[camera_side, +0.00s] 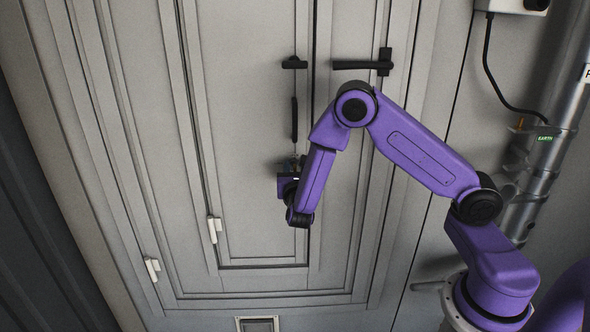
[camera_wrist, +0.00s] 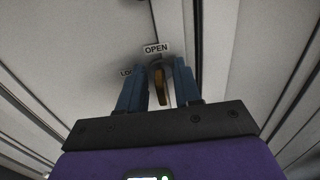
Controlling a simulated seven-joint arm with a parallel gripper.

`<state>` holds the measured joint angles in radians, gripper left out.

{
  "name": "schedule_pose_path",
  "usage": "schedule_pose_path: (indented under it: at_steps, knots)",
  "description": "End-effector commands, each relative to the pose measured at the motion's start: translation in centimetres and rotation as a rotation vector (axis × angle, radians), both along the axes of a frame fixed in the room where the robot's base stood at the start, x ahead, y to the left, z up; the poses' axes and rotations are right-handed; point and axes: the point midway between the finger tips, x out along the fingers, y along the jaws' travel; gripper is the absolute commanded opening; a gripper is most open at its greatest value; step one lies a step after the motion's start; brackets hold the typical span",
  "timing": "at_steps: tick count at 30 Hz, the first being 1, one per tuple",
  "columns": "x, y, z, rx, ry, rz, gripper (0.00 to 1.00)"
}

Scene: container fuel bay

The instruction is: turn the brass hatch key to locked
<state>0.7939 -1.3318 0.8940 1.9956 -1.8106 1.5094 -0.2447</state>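The brass hatch key (camera_wrist: 162,88) shows in the wrist view between my two blue fingers, in line with the OPEN label (camera_wrist: 156,49) above it. A second label, reading "LO" (camera_wrist: 125,72), is at the left, partly hidden by my left finger. My gripper (camera_wrist: 160,80) is open around the key, with a narrow gap visible on both sides of it. In the side view my gripper (camera_side: 294,172) is up against the hatch door (camera_side: 245,120), below a dark vertical bar. The key itself cannot be made out there.
A black lever handle (camera_side: 362,65) and a small black latch (camera_side: 294,63) sit higher on the doors. A black vertical grip (camera_side: 294,118) is just above my gripper. White hinges (camera_side: 214,229) are at lower left. A metal pipe (camera_side: 540,150) stands at right.

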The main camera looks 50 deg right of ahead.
Motion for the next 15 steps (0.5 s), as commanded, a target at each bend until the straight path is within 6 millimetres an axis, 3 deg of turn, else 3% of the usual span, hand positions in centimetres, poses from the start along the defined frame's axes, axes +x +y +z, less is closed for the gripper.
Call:
schedule_pose_path:
  at_steps: [1,3,15]
  knots:
    - [-0.01,0.01,0.00,0.000,0.000,0.000,0.18]
    - [-0.01,0.01,0.00,0.000,0.000,0.000,0.00]
    - [-0.05,0.01,0.01,0.027,-0.027,0.000,0.00]
